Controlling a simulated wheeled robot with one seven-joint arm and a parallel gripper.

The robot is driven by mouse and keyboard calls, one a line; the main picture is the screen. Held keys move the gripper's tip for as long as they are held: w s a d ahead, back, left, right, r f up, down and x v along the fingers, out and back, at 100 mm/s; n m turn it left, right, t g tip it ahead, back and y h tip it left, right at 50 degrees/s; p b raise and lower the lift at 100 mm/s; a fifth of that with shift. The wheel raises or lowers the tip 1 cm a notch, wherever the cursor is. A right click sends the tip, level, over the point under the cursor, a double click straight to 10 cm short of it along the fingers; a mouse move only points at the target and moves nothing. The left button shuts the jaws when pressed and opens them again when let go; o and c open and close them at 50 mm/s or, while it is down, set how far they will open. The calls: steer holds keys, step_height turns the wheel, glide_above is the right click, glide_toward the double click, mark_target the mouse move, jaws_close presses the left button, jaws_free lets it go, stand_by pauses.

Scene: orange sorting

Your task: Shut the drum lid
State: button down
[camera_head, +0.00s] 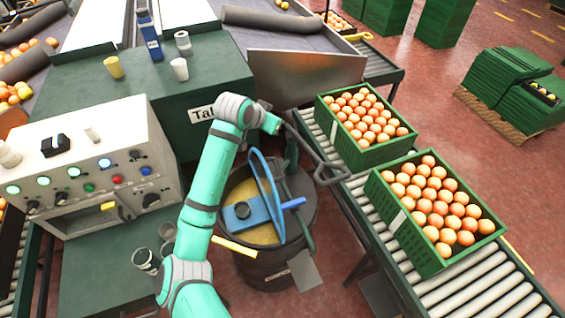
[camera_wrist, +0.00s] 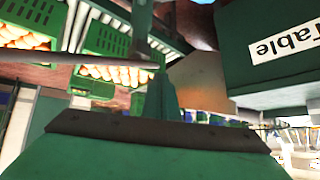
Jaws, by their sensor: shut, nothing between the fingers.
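The dark drum (camera_head: 268,268) stands on the floor in the middle of the head view, beside my teal arm. Its round lid (camera_head: 262,170), with a blue rim, is raised and stands steeply tilted at the drum's right side, so the drum is open. A blue handle (camera_head: 293,203) sticks out to the right of the lid. Yellowish contents and a blue block (camera_head: 246,213) show in the opening. My gripper (camera_wrist: 161,82) is shut and empty in the wrist view. In the head view its fingers are hard to make out behind the lid's upper edge.
A grey bent bar (camera_head: 322,165) lies close to the right of my wrist. The roller conveyor (camera_head: 478,298) carries green crates of oranges (camera_head: 425,258). A green cabinet marked "Table" (camera_head: 195,135) stands behind my arm. The control panel (camera_head: 80,140) is at left.

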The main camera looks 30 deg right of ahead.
steer(key=s+a+f+m+g+y, duration=0.1)
steer(key=s+a+m+g+y, duration=0.25)
steer(key=s+m+y, duration=0.35)
step_height(320, 180, down, 10)
steer(key=s+d, duration=0.1)
steer(key=shift+d+n+g+y, duration=0.3)
steer(key=shift+g, duration=0.15)
